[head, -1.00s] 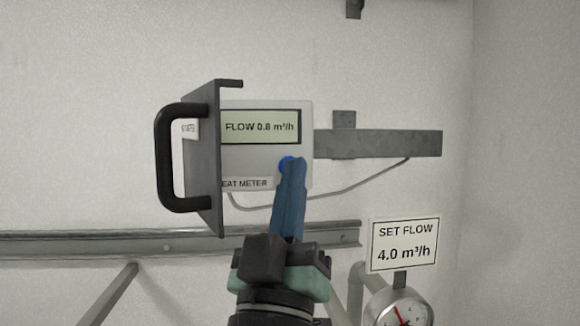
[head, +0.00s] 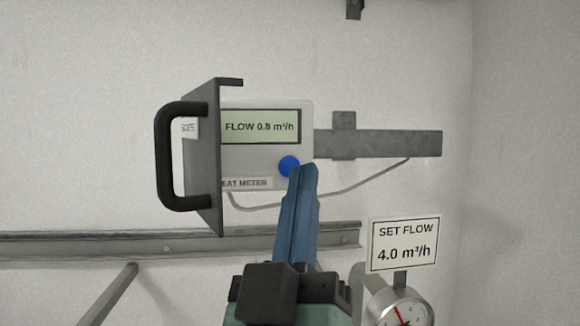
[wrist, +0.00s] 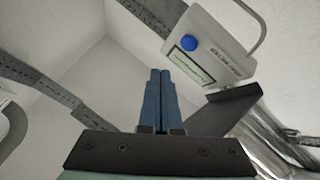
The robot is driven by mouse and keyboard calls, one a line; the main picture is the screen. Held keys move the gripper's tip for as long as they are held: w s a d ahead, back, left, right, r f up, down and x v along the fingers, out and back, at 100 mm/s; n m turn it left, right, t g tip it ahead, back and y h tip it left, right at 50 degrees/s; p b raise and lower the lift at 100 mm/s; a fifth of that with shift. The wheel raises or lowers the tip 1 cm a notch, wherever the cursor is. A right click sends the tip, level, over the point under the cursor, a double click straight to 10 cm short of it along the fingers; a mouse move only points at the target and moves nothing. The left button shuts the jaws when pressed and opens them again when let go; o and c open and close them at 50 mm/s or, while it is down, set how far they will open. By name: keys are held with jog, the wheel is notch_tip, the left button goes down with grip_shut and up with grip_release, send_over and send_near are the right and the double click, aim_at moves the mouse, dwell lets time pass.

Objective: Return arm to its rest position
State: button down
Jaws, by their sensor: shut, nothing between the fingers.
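My gripper (head: 302,172) has blue fingers pressed together with nothing between them. In the head view its tips are just below and right of the blue button (head: 289,166) on the heat meter (head: 265,160). The meter's display reads FLOW 0.8 m³/h. In the wrist view my gripper (wrist: 160,75) points up the picture, and the meter (wrist: 217,45) with its blue button (wrist: 188,43) is to the upper right, apart from the fingertips.
A grey plate with a black handle (head: 168,157) stands open left of the meter. A metal rail (head: 100,244) and a bracket bar (head: 390,143) run along the wall. A SET FLOW 4.0 m³/h sign (head: 404,243) is above a gauge (head: 398,308). The upper right wall is clear.

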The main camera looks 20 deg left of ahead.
jog(key=shift+s+d, duration=0.35)
jog(key=shift+s, duration=0.2)
jog(key=s+d+r+m+t+h, duration=0.1)
jog(key=d+r+m+h, duration=0.1)
jog(key=d, duration=0.4)
jog(key=s+d+r+m+h+b, duration=0.1)
jog(key=s+d+r+m+h, duration=0.1)
jog(key=d+m+h, duration=0.3)
jog(key=shift+s+d+r+t+b, duration=0.3)
jog(key=shift+d+r+t, duration=0.1)
jog(key=shift+d, duration=0.65)
